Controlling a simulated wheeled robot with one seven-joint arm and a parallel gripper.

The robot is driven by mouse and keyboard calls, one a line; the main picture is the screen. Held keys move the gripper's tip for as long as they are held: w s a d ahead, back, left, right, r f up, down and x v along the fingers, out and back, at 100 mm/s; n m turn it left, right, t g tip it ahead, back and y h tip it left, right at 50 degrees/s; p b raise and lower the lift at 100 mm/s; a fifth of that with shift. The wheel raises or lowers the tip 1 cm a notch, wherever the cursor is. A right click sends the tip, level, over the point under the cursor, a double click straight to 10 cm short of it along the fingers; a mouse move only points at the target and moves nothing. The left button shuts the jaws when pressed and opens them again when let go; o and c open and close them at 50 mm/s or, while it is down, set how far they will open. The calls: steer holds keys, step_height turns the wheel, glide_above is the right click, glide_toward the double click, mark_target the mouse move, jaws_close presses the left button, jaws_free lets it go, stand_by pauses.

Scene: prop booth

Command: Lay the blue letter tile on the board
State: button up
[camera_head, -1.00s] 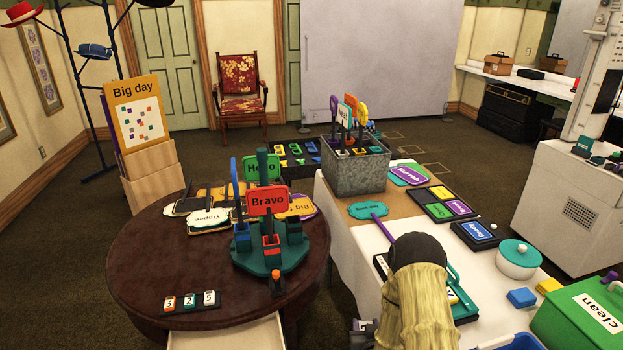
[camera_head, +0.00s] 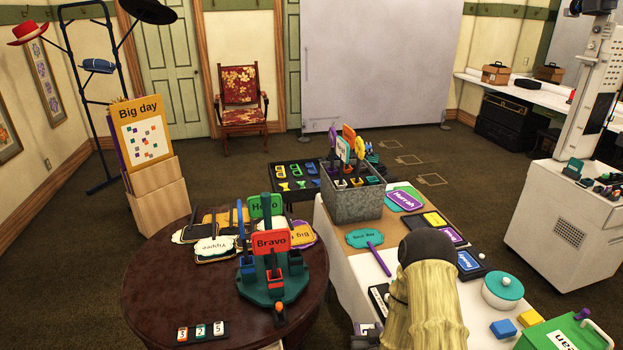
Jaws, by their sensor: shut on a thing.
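My arm, with its yellow ribbed sleeve and dark cap, rises from the bottom edge and covers part of the white table (camera_head: 345,288). My gripper does not show; the arm seems to hide it. A narrow strip of a white board with dark lettering (camera_head: 379,298) shows just left of my arm; the rest is covered. I cannot pick out a blue letter tile. A blue worded plate (camera_head: 470,261) lies on a dark tray right of my arm, partly covered.
A teal-lidded pot (camera_head: 507,287), a blue block (camera_head: 504,329) and a green box (camera_head: 555,336) stand right of my arm. A metal planter (camera_head: 350,196) with signs stands behind. The round brown table (camera_head: 165,290) at left holds a teal sign stand (camera_head: 275,288).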

steer(key=shift+f, duration=0.1)
steer(key=s+f, duration=0.4)
steer(key=f, duration=0.1)
steer(key=shift+s+f, duration=0.15)
stand_by(0.8)
